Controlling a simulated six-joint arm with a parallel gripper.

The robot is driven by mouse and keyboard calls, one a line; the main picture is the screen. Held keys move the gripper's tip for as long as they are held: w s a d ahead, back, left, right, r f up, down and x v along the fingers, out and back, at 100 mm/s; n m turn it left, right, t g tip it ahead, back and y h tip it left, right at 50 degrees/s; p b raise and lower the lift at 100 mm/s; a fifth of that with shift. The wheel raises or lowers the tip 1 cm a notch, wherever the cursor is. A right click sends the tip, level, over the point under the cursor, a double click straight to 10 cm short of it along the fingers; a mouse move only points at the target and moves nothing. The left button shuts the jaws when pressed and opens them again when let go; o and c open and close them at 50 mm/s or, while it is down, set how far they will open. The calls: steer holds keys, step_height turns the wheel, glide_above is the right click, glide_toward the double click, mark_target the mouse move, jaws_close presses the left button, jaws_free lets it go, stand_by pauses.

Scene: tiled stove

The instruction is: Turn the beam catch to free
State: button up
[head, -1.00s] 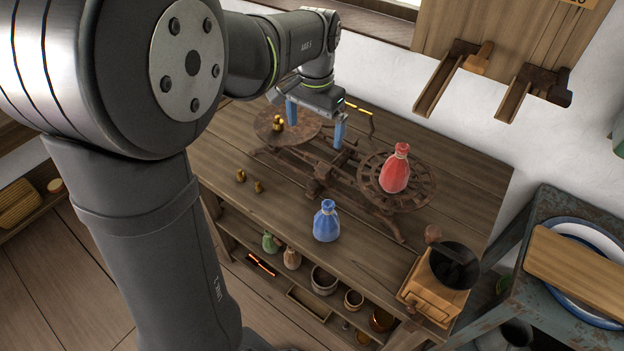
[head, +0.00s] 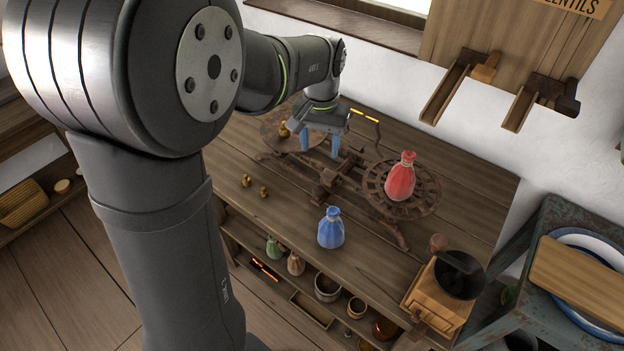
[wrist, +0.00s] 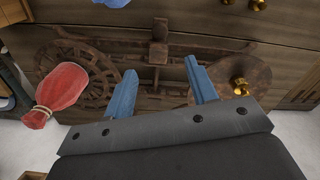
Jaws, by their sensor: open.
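A rusty balance scale stands on the wooden bench. Its beam (head: 326,186) lies between a spoked right pan (head: 432,205) and a plain left pan (head: 273,128). A thin dark rod with a yellow bar (head: 365,117) rises behind the scale; I cannot tell whether it is the beam catch. My gripper (head: 320,142) is open and empty, pointing down over the rear middle of the scale. In the wrist view, the blue fingers (wrist: 161,68) straddle part of the dark ironwork near the scale's centre. I cannot tell whether they touch it.
A red bag (head: 401,178) sits on the right pan, and a brass weight (head: 284,129) on the left pan. A blue bag (head: 331,230) and two small brass weights (head: 255,187) stand on the bench front. A wooden grinder (head: 440,285) stands front right.

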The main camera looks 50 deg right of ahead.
mark_target(319, 189)
step_height(319, 189, down, 15)
steer(key=shift+f, duration=0.1)
steer(key=shift+c, duration=0.4)
steer(key=c, duration=0.9)
steer(key=shift+m, duration=0.4)
steer(key=m, duration=0.4)
steer(key=shift+m, duration=2.3)
